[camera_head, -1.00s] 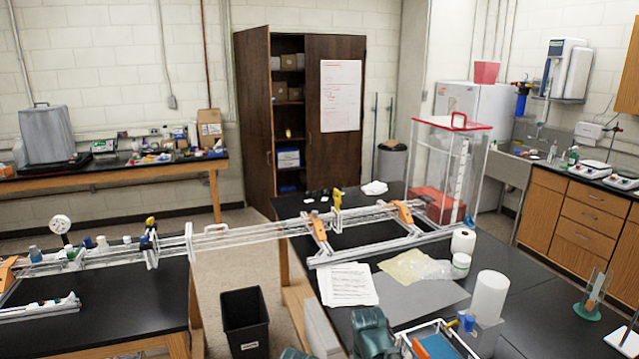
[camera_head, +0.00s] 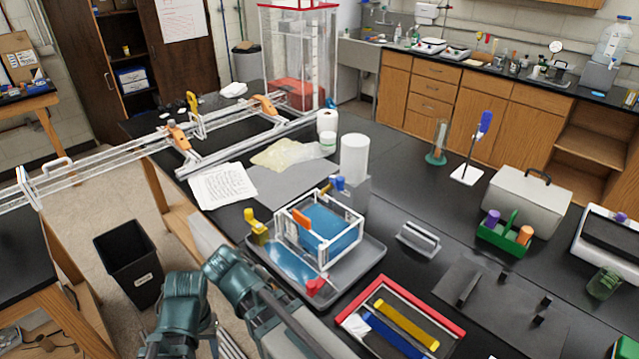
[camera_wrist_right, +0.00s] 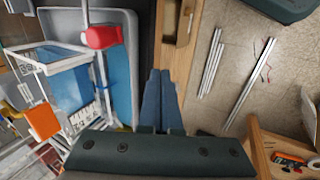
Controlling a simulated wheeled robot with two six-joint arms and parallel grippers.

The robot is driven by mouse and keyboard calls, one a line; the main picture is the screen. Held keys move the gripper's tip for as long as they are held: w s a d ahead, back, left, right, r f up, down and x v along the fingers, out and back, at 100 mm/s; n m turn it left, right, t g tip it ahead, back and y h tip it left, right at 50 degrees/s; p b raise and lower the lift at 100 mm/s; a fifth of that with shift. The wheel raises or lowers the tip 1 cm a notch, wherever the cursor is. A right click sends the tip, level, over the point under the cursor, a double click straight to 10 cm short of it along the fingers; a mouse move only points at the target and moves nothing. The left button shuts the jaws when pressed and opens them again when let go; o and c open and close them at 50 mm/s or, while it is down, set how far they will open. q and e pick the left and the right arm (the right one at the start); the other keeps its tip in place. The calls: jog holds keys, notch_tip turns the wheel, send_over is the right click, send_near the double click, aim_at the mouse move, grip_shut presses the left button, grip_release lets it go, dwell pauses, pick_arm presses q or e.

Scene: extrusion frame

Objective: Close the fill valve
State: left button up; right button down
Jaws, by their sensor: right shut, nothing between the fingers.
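A clear tank of blue liquid in a white frame (camera_head: 330,238) stands in a grey tray (camera_head: 372,268) on the black bench. A yellow valve handle (camera_head: 256,224) is at the tray's left corner, a red one (camera_head: 316,286) at its front, and a blue one (camera_head: 339,184) at the frame's back. No readable label shows which is the fill valve. In the right wrist view, the red handle (camera_wrist_right: 102,37) is left of my right gripper (camera_wrist_right: 160,74), apart from it. The gripper's fingers are together and empty. My left gripper is not seen.
A white cylinder (camera_head: 354,158) stands behind the frame. A red-edged tray (camera_head: 360,325) lies at front right, and a metal handle block (camera_head: 418,239) right of the tank tray. Papers (camera_head: 222,186) lie behind left. A black bin (camera_head: 130,263) stands on the floor.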

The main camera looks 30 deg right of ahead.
jog(key=w+d+r+t+h+b, duration=0.3)
jog(key=w+d+r+h, duration=0.25)
jog(key=w+d, duration=0.35)
jog(key=n+t+h+b, duration=0.1)
jog(key=t+h+b, duration=0.1)
jog(key=h, duration=0.4)
send_near(338, 183)
jog(key=x, duration=0.7)
jog(key=shift+t, duration=0.4)
